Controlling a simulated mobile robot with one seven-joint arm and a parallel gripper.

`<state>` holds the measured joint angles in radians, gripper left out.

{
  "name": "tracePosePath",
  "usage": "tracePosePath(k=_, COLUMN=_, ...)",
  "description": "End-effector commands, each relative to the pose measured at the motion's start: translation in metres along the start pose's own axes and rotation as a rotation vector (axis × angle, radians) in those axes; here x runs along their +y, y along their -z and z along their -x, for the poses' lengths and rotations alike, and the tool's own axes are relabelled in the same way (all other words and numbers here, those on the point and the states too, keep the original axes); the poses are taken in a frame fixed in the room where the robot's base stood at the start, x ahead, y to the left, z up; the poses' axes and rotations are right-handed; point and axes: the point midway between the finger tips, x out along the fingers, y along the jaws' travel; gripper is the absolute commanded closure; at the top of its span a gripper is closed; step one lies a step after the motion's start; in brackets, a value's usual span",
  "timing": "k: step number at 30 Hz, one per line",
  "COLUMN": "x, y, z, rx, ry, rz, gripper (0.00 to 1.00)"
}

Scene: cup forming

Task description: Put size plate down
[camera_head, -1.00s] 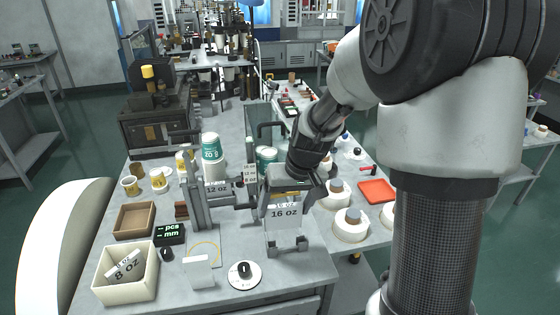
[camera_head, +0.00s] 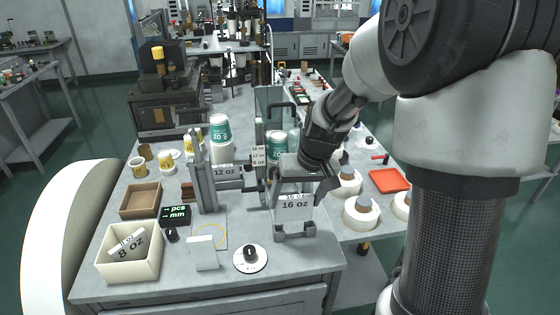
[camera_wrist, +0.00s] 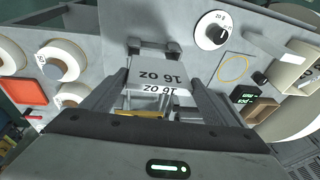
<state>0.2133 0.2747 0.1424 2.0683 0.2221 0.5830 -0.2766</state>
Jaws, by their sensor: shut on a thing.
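The size plate (camera_head: 296,208) is a pale plate marked "16 oz". In the head view it stands upright at the front right of the bench, just above or in a small grey stand (camera_head: 294,232); I cannot tell if it bears on it. My gripper (camera_head: 306,188) is shut on the plate's upper part from above. In the wrist view the plate (camera_wrist: 155,77) lies between the two fingers (camera_wrist: 152,95), and the grey stand (camera_wrist: 153,48) is just beyond its edge.
A cream box (camera_head: 128,262) holds a plate marked "8 oz". A round dial (camera_head: 250,258), a small white block (camera_head: 203,252) and a black display (camera_head: 174,216) are to the left. Paper rolls (camera_head: 360,213) and a red tray (camera_head: 389,181) are at right.

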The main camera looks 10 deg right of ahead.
Motion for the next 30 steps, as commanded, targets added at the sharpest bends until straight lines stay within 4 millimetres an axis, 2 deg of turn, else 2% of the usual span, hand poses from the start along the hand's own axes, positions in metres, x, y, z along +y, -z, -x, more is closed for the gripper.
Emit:
tracePosePath(k=4, x=-0.002, y=0.008, z=0.028, rx=0.008, ry=-0.020, rz=0.021, gripper=0.48)
tracePosePath(k=7, x=-0.002, y=0.007, z=0.031, rx=0.000, ry=-0.025, rz=0.024, gripper=0.48)
tracePosePath(k=15, x=0.004, y=-0.005, z=-0.013, rx=-0.003, ry=-0.025, rz=0.023, gripper=0.48)
tracePosePath(k=20, x=0.006, y=-0.009, z=-0.027, rx=-0.003, ry=-0.024, rz=0.024, gripper=0.48)
tracePosePath(k=25, x=0.009, y=-0.015, z=-0.051, rx=-0.004, ry=-0.024, rz=0.024, gripper=0.48)
tracePosePath(k=30, x=0.010, y=-0.016, z=-0.058, rx=0.001, ry=-0.025, rz=0.025, gripper=0.48)
